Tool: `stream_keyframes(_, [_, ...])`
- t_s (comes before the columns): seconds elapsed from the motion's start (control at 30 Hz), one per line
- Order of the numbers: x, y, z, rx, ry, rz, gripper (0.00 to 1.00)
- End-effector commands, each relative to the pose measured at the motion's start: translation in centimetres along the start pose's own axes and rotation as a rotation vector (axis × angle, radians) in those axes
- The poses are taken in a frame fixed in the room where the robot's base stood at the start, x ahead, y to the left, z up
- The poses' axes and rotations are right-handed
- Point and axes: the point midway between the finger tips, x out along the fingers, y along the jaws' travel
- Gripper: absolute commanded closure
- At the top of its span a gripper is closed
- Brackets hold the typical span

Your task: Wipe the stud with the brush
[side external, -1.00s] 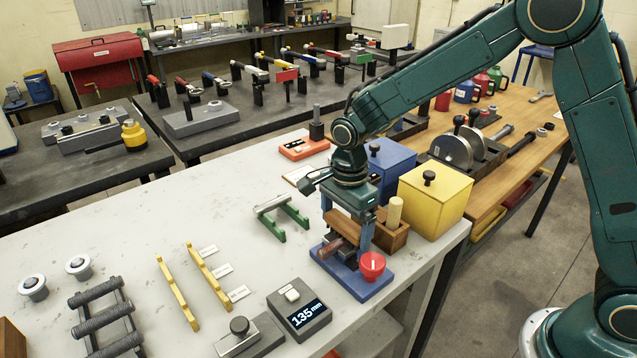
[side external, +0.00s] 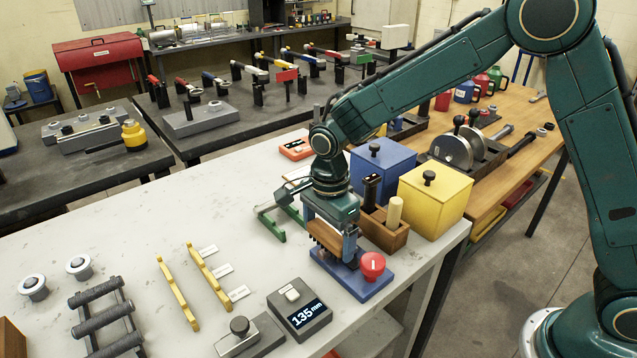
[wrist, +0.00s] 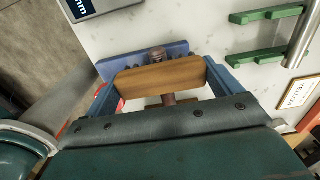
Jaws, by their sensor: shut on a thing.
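My gripper (side external: 333,236) is shut on the wooden brush (side external: 324,236), whose dark bristles point down over the blue fixture (side external: 371,289) with its red knob (side external: 373,265). In the wrist view the brush (wrist: 160,76) lies crosswise between the two blue fingers. The rusty brown stud (wrist: 155,54) shows on the far side of the brush and again on its near side, so the brush is across it. The brush hides the stud's middle; I cannot tell whether the bristles touch it. The gripper and brush hide the stud in the side view.
A wooden box (side external: 390,238) with upright tools stands close behind my gripper, beside the yellow bin (side external: 434,200) and blue bin (side external: 383,170). The green stand (side external: 271,222) is just left. A 135 mm gauge (side external: 300,313) sits in front. The white tabletop at left is partly clear.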

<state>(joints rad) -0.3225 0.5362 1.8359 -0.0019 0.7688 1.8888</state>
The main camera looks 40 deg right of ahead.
Motion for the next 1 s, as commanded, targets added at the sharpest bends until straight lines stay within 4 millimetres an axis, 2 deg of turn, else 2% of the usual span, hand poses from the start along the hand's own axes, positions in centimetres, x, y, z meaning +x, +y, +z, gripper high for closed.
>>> stream_keyframes(0.03, [0.1,0.0,-0.9,0.008,0.002,0.002,0.31])
stream_keyframes(0.67, [0.0,0.1,-6.6,0.008,0.003,0.002,0.31])
stream_keyframes(1.0, [0.1,0.0,-3.5,0.001,0.002,0.001,0.31])
